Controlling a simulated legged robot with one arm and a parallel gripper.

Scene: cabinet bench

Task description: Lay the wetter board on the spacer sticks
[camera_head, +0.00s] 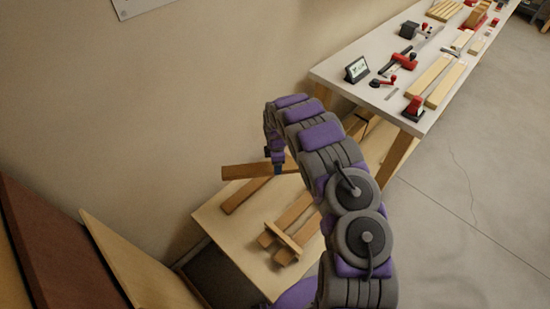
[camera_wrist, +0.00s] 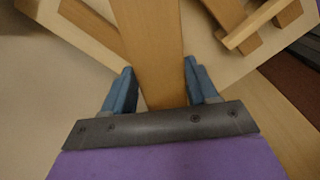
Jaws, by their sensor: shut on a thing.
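My gripper (camera_head: 277,168) is shut on a brown board (camera_head: 246,171), held above a low pale table (camera_head: 265,283). In the wrist view my gripper (camera_wrist: 160,78) has its blue fingers on both sides of the board (camera_wrist: 153,45), which runs away toward the top edge. Brown wooden strips (camera_head: 293,214) lie on the table with a pale stick (camera_head: 283,241) across their near end. The stick also shows in the wrist view (camera_wrist: 255,25). Another brown strip (camera_head: 242,197) lies partly under the held board. I cannot tell which board is wetter.
A white bench (camera_head: 340,85) at the back right carries a small display device (camera_head: 357,70), red clamps (camera_head: 416,107) and pale boards (camera_head: 446,84). Large panels (camera_head: 50,240) lean at the left. A wall stands behind the low table. Open floor (camera_head: 470,190) lies to the right.

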